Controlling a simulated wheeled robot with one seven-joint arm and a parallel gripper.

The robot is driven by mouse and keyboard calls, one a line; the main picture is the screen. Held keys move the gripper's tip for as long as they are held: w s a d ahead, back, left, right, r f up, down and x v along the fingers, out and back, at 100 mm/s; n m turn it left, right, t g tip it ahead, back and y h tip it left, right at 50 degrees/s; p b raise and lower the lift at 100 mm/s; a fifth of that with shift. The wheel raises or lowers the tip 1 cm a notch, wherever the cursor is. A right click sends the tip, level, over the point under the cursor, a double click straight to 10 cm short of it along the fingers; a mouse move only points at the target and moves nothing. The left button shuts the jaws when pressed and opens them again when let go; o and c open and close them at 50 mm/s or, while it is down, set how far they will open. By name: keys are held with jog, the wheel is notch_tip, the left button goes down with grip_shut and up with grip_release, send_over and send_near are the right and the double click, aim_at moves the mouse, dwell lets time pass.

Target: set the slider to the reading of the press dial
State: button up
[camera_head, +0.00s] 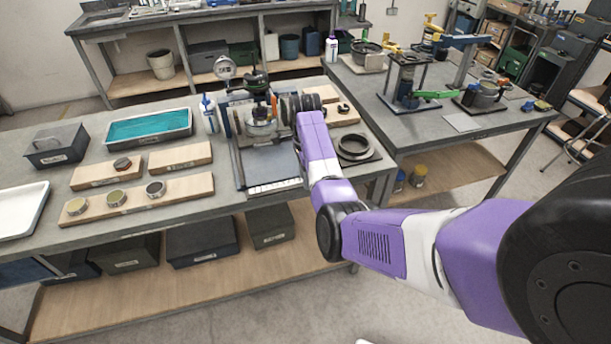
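The press dial (224,68) is a round white-faced gauge standing at the back of the left bench; its needle and figures are too small to read. In front of it is a grey fixture (255,168) with a pale scale strip (273,187) along its front edge. The slider cannot be told apart from the other small parts on this fixture. My purple arm reaches in from the right, and my gripper (285,107) is at the fixture's upper right. Its fingers are small and partly hidden, so their opening and any contact are unclear.
Left of the fixture are a white bottle (208,113), a teal-lined tray (149,128) and wooden boards (140,198) with small round pieces. A dark ring (354,148) lies to the right. A second bench (462,122) with tools adjoins at right.

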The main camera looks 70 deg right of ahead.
grip_shut()
dwell(1.4)
